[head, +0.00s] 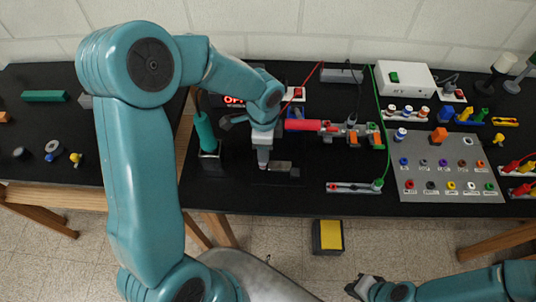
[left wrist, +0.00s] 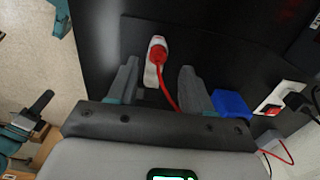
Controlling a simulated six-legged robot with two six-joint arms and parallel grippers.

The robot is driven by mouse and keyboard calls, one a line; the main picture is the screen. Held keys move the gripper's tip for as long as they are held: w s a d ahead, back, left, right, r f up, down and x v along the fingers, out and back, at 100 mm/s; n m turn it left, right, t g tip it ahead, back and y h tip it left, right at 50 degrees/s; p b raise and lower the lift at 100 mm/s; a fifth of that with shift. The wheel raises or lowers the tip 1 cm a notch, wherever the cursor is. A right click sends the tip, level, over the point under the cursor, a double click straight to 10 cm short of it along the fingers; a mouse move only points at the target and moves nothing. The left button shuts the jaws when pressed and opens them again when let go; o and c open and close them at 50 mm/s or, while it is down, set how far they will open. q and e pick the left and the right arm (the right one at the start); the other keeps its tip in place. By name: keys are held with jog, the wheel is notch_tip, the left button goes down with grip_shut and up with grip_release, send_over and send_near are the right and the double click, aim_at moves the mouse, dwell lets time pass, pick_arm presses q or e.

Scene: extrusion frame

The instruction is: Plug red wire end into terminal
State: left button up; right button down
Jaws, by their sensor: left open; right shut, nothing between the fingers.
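In the left wrist view, a red wire end (left wrist: 158,55) with a red plug lies against a pale narrow piece (left wrist: 150,76), perhaps the terminal. I cannot tell whether it is seated in it. Its red wire runs down between the fingers of my left gripper (left wrist: 160,82). These fingers are apart and empty, with the plug just beyond them. My right gripper (head: 362,288) is shut and empty at the bottom, over the floor.
A grey panel (head: 450,192) with coloured sockets stands at the right. A strip (head: 346,187) with a green plug lies near the front edge. A blue block (left wrist: 232,104) sits beside the right finger in the wrist view.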

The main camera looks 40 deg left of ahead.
pick_arm(q)
jog(key=shift+s+a, duration=0.1)
jog(key=shift+a, duration=0.05)
jog(key=shift+s+a, duration=0.15)
jog(key=shift+s, duration=0.2)
jog(key=shift+d+f, duration=0.2)
jog(key=shift+f, duration=0.05)
notch_tip(320, 180, down, 5)
jog(key=b, duration=0.4)
jog(key=shift+r, duration=0.1)
jog(key=shift+w+f+b, duration=0.2)
jog(key=shift+f+b, duration=0.35)
jog(key=shift+s+a, duration=0.1)
jog(key=shift+r, duration=0.1)
